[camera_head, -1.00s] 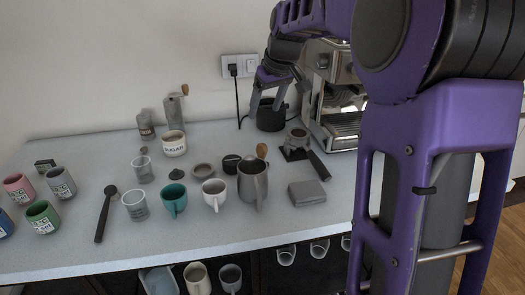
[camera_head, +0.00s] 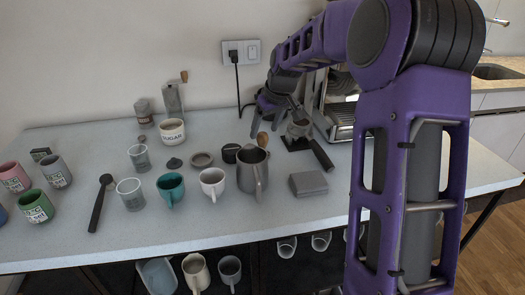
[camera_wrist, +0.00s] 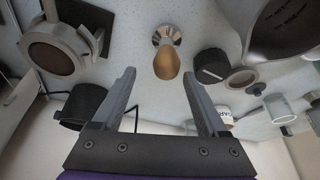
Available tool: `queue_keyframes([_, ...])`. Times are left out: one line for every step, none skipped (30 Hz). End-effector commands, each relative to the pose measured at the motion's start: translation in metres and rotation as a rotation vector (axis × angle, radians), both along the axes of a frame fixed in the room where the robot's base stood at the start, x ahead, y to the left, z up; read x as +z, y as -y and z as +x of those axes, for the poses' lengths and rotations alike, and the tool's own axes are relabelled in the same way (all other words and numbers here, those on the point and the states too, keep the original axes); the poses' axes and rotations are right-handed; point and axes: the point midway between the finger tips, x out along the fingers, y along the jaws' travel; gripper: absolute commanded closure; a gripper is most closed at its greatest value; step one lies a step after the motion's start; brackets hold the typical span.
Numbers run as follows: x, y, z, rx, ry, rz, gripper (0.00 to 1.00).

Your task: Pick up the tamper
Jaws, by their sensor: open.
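The tamper (camera_head: 262,139) has a rounded wooden handle. In the head view it stands behind the steel milk pitcher (camera_head: 253,170), which hides its lower part. In the wrist view the tamper (camera_wrist: 166,62) shows its wooden handle and round metal base, upright on the counter. My gripper (camera_wrist: 158,78) is open and empty, with one finger on each side of the handle's line in the wrist view. The tamper lies ahead of the fingertips, and no contact shows. In the head view my gripper (camera_head: 268,108) is above and behind the tamper, partly hidden by the arm.
A portafilter (camera_head: 300,128) on a dark stand is right of the tamper, near the coffee machine (camera_head: 338,105). A black round puck tool (camera_wrist: 210,66) stands close beside the tamper. A black cup (camera_wrist: 80,105) is by one finger. Mugs (camera_head: 212,183) stand farther left.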

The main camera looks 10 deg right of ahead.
Motion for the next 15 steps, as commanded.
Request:
queue_keyframes([-0.002, -0.001, 0.001, 0.0, 0.0, 0.0, 0.24])
queue_keyframes([-0.003, -0.001, 0.001, 0.0, 0.0, 0.0, 0.24])
queue_keyframes([-0.005, -0.001, 0.001, 0.0, 0.0, 0.0, 0.24])
queue_keyframes([-0.007, -0.002, 0.001, 0.001, 0.0, 0.0, 0.24])
queue_keyframes([-0.009, -0.002, 0.001, 0.001, 0.0, 0.001, 0.24])
queue_keyframes([-0.013, -0.004, 0.002, 0.001, 0.0, 0.001, 0.24])
queue_keyframes([-0.017, -0.005, 0.002, 0.001, 0.0, 0.001, 0.24])
queue_keyframes([-0.022, -0.006, 0.002, 0.002, -0.001, 0.001, 0.24])
queue_keyframes([-0.028, -0.008, 0.002, 0.002, -0.002, 0.001, 0.24])
queue_keyframes([-0.033, -0.01, 0.002, 0.002, -0.002, 0.001, 0.24])
queue_keyframes([-0.038, -0.011, 0.002, 0.002, -0.002, 0.001, 0.24])
queue_keyframes([-0.043, -0.011, 0.005, 0.001, -0.003, 0.001, 0.24])
queue_keyframes([-0.047, -0.012, 0.007, 0.0, -0.001, 0.0, 0.24])
queue_keyframes([-0.05, -0.012, 0.009, 0.0, -0.001, 0.0, 0.24])
queue_keyframes([-0.052, -0.013, 0.01, 0.0, 0.0, 0.001, 0.24])
